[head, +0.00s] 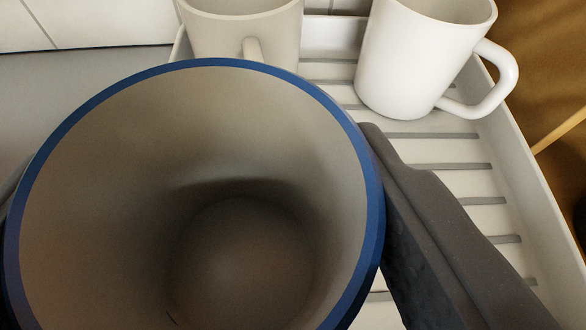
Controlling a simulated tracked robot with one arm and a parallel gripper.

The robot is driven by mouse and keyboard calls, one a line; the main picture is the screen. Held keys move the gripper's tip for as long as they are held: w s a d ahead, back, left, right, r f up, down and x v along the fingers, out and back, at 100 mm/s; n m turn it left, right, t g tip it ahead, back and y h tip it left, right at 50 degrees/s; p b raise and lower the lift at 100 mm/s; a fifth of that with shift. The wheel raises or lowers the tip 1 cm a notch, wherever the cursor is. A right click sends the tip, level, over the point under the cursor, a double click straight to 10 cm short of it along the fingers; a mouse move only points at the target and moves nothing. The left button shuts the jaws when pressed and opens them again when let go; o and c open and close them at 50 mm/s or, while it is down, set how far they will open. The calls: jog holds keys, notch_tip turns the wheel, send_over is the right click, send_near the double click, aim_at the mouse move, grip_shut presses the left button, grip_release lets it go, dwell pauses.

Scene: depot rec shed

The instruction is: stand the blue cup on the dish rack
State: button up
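The blue cup (375,205) fills the left and middle of the head view. It has a blue rim and a pale, empty inside, and its mouth faces the camera. My gripper (195,185) is around it: the right finger lies against the cup's right side, and only a sliver of the left finger shows at the left edge. The dish rack (455,180) is a white tray with grey slots, behind and to the right of the cup. The cup's base is hidden, so I cannot tell whether it touches the rack.
A white mug (410,60) stands on the rack at the back right, its handle to the right. A beige mug (235,30) stands at the back, partly behind the cup. White tiles (100,20) line the back wall. The rack's right front part is free of mugs.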

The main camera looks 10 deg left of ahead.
aim_at(234, 172)
jog(key=shift+w+f+b, duration=0.15)
jog(key=shift+f+b, duration=0.9)
jog(key=shift+f, duration=0.7)
jog(key=shift+r, duration=0.1)
jog(key=o, duration=1.2)
jog(key=shift+d, duration=0.1)
jog(key=p+v, duration=0.3)
jog(key=v, duration=0.9)
